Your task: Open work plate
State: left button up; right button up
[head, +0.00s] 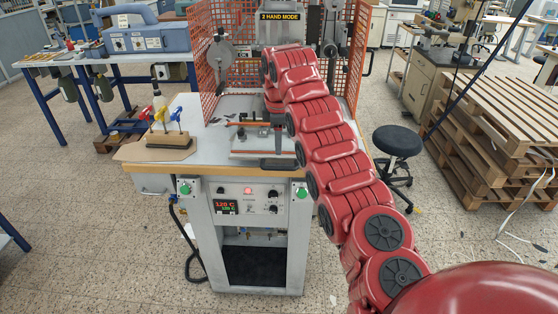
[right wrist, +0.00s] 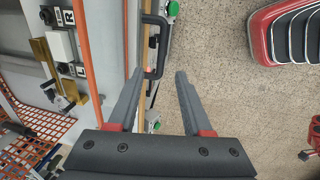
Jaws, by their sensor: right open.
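The work plate (head: 250,143) is a flat grey plate low in the stamping machine on the bench. A dark handle (head: 277,163) is at its front edge; the right wrist view shows a black bracket-shaped handle (right wrist: 157,45). My right arm reaches over the bench from the right and hides part of the machine and plate. My right gripper (right wrist: 159,74) is open and empty. In the right wrist view the handle lies just beyond the fingertips, closer to the left finger; I cannot tell whether they touch. My left gripper is not in view.
Orange mesh guards (head: 225,62) stand on both sides of the machine. A brown stand with coloured-handled tools (head: 170,141) sits on the bench's left. A black stool (head: 397,140) and stacked pallets (head: 500,115) stand to the right. The floor before the bench is clear.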

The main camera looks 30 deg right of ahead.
notch_tip(320, 180, up, 8)
jog(key=s+p, duration=0.1)
jog(key=p, duration=0.1)
jog(key=shift+s+a+p, duration=0.2)
jog(key=shift+a+p, duration=0.15)
jog(key=shift+p, duration=0.05)
jog(key=shift+f, duration=0.15)
